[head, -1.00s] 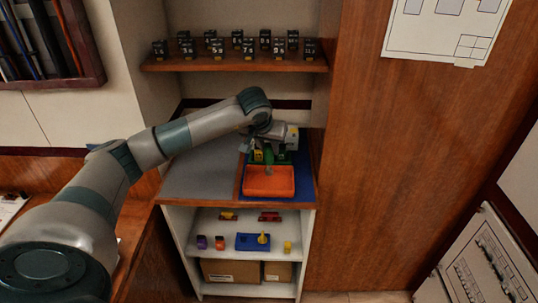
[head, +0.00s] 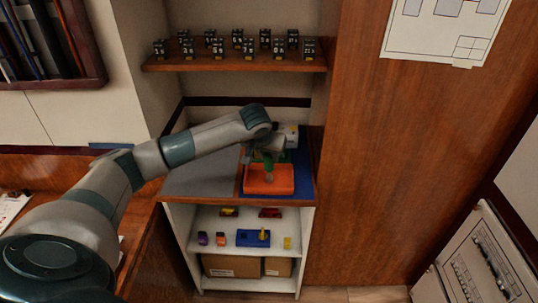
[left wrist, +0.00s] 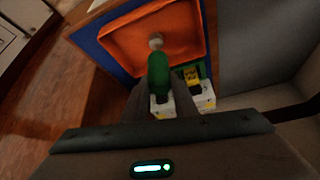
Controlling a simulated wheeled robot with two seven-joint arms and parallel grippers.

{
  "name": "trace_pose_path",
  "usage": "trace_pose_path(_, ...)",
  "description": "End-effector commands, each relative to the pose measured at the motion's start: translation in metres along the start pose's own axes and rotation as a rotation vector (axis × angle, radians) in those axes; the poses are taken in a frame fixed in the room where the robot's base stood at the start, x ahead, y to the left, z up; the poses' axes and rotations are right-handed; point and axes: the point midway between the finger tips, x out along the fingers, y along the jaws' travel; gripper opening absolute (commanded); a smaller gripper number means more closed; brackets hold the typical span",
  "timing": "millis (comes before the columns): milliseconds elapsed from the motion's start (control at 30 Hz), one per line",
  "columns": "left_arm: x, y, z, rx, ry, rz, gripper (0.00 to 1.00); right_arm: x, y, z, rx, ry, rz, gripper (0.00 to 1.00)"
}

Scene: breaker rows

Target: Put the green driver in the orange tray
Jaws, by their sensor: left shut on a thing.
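The green driver (head: 268,166) hangs from my left gripper (head: 267,154) over the orange tray (head: 268,188). In the left wrist view the driver's green handle (left wrist: 158,72) is between the fingers of my left gripper (left wrist: 158,90), and its pale end points over the orange tray (left wrist: 118,38). The gripper is shut on the driver. I cannot tell whether the driver's end touches the tray floor. The tray looks otherwise empty. My right gripper is not in view.
The tray stands on a blue mat (head: 304,184) on the counter, with a bare grey area (head: 200,176) to its left. White and yellow boxes (left wrist: 200,90) and a green item stand close behind the tray. An upper shelf (head: 235,66) holds several black breakers.

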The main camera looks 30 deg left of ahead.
Motion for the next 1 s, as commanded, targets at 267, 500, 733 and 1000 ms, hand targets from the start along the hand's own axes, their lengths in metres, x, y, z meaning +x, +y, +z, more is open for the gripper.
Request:
trace_pose_path(267,0.002,0.0,0.001,0.0,0.0,0.0,0.44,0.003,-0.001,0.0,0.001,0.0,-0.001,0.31)
trace_pose_path(500,0.002,0.0,0.001,0.0,0.0,0.0,0.44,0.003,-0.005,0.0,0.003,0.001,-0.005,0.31)
trace_pose_path(733,-0.003,0.0,-0.001,0.0,0.002,0.0,0.44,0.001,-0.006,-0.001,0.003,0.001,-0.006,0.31)
trace_pose_path(1000,-0.038,0.0,-0.001,0.001,0.005,0.002,0.44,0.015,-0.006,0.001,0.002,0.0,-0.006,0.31)
